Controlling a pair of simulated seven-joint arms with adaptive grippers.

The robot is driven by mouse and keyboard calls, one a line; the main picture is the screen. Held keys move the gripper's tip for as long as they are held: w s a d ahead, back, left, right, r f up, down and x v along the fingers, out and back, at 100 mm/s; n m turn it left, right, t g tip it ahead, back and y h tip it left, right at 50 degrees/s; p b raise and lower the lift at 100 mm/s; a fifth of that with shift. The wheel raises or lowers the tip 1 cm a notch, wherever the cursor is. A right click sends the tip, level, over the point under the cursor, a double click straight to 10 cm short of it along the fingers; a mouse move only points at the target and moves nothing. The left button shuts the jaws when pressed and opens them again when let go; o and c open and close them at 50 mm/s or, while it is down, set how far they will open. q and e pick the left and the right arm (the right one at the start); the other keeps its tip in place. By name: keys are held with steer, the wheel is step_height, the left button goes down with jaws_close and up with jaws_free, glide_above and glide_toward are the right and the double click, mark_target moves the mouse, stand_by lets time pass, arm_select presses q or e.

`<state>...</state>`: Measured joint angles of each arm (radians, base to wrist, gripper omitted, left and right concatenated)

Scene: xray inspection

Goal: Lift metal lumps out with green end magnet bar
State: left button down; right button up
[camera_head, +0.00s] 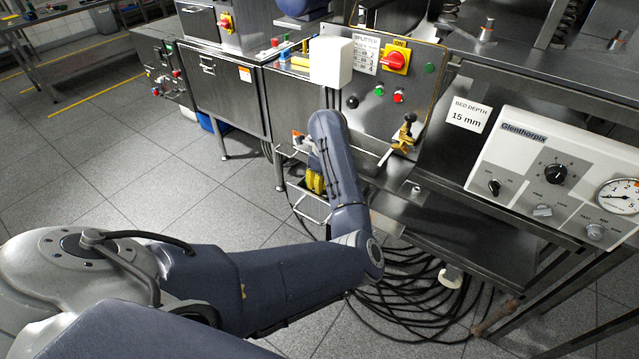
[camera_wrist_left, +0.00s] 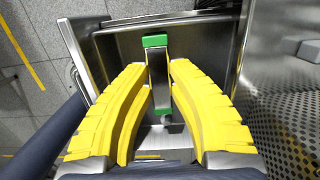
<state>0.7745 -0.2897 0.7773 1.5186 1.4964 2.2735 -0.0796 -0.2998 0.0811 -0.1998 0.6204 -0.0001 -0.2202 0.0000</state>
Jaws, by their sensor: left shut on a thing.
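My left gripper (camera_wrist_left: 159,68) has two yellow fingers closed on the sides of the magnet bar (camera_wrist_left: 160,88), a grey metal bar with green ends. One green end (camera_wrist_left: 155,41) shows beyond the fingertips and the other shows lower, between the fingers. The bar is over or inside a steel box-like recess (camera_wrist_left: 205,45); I cannot tell how high it is above the bottom. In the head view the yellow fingers (camera_head: 316,181) show below the steel machine front, partly hidden by my arm. I cannot make out any metal lumps. My right gripper is not in view.
A control panel (camera_head: 372,85) with a red switch stands behind my left arm. A panel labelled Glenthorpix (camera_head: 560,170) with dials is at right. Black cables (camera_head: 420,295) lie coiled on the floor. A perforated metal surface (camera_wrist_left: 290,125) is right of the gripper in the wrist view.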

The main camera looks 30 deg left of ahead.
arm_select(q)
steer(key=shift+f, duration=0.4)
stand_by(1.1)
steer(key=shift+r, duration=0.1)
stand_by(0.5)
step_height(320, 180, up, 13)
stand_by(2.6)
stand_by(0.9)
